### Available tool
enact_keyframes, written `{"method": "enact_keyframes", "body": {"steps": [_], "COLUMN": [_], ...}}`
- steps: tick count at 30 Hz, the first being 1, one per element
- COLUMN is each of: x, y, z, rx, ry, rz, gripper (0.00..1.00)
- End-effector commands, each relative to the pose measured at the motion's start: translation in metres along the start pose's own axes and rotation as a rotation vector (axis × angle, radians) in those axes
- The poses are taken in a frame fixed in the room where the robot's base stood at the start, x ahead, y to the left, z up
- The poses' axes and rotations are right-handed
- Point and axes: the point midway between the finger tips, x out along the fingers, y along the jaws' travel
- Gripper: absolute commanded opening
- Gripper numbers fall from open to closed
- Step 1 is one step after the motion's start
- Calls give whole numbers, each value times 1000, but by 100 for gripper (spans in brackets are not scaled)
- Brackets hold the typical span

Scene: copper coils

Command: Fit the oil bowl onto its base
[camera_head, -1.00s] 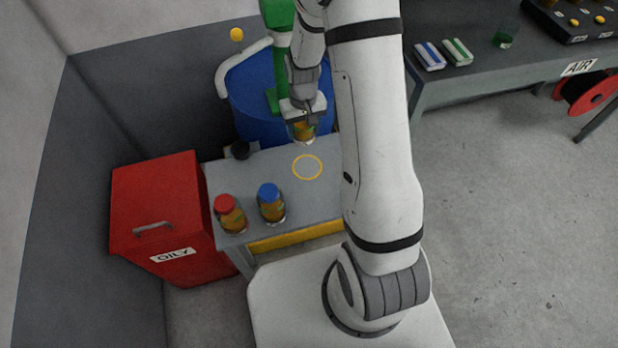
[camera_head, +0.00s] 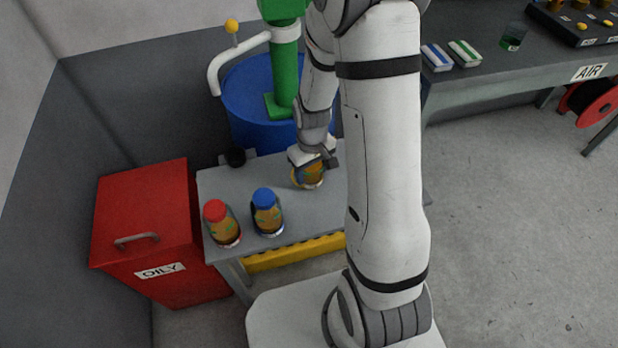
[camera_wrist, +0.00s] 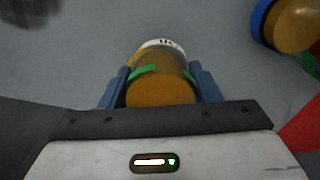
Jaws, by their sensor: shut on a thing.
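My gripper (camera_head: 314,160) is shut on the oil bowl (camera_head: 308,176), an amber container with green marks, low over the grey table (camera_head: 325,205). In the wrist view my blue fingers (camera_wrist: 161,84) grip both sides of the amber oil bowl (camera_wrist: 160,92). A pale, marked band with a yellow edge (camera_wrist: 160,45) shows at its far end. I cannot tell whether the bowl touches the table. The yellow ring on the table top is hidden now, and I cannot clearly make out a separate base.
A red-capped jar (camera_head: 224,226) and a blue-capped jar (camera_head: 267,216) stand left of the bowl. A small black object (camera_head: 236,157) sits at the table's back edge. A red OILY bin (camera_head: 145,215) stands left; a blue drum (camera_head: 245,110) is behind.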

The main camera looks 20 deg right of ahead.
Motion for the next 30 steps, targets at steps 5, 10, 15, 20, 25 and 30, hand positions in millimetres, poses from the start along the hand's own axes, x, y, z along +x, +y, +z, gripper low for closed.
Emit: {"method": "enact_keyframes", "body": {"steps": [5,10,15,20,25,30], "x": [27,30,32,33,32,32], "y": [0,0,0,0,1,1], "z": [1,0,0,0,0,1], "rx": [1,1,2,2,2,3], "ry": [-4,-1,-1,-1,-1,-1], "rz": [-1,0,0,0,0,0], "gripper": [23,23,23,65,79,79]}}
